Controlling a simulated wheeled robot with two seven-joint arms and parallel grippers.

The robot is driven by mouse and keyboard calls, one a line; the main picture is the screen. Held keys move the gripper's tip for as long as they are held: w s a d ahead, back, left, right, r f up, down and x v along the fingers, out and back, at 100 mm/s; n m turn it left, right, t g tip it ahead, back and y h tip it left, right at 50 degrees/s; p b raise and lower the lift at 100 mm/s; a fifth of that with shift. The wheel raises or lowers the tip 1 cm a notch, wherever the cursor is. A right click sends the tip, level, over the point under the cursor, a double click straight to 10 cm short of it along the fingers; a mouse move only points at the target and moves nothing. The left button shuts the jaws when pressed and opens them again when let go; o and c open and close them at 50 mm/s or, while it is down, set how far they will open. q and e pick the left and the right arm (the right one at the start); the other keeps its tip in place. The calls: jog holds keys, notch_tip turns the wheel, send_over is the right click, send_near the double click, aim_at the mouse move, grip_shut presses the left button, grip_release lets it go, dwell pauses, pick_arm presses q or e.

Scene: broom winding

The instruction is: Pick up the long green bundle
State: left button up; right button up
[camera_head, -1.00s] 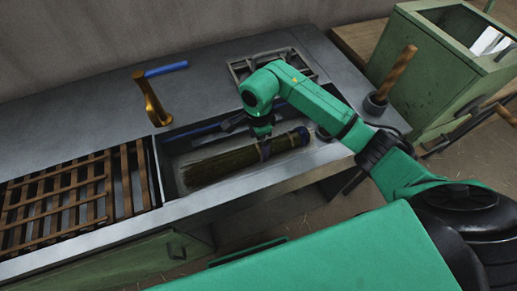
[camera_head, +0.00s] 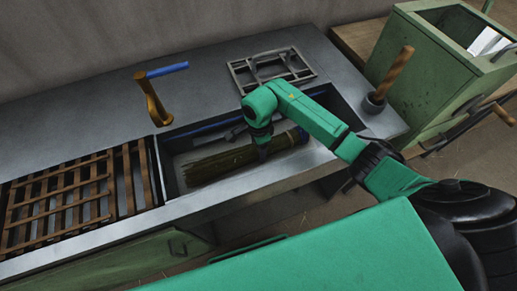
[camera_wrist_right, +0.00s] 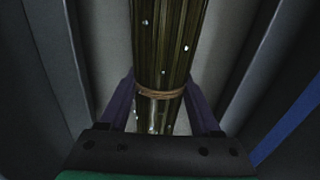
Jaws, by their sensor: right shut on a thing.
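The long green bundle (camera_head: 222,164) lies lengthwise in the recessed trough (camera_head: 172,183) of the metal bench. Its right end (camera_head: 300,136) has a bluish-dark band or cap. My right gripper (camera_head: 263,152) reaches down over the bundle's right part, shut on it. In the right wrist view the bundle (camera_wrist_right: 168,45) runs away from the gripper (camera_wrist_right: 165,105), between its two purple-dark fingers. A brown tie is wound around the bundle near the fingers. Drops or specks show on its stalks. I cannot tell if the bundle touches the trough floor. My left gripper is not in view.
The trough walls stand close on both sides. A slatted wooden rack (camera_head: 60,200) covers the left end of the bench. A brass crank with a blue handle (camera_head: 155,100) stands behind. A grey metal frame (camera_head: 272,68) and a wooden-handled tool in a cup (camera_head: 376,100) are at the right.

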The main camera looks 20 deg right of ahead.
notch_tip(320, 180, up, 20)
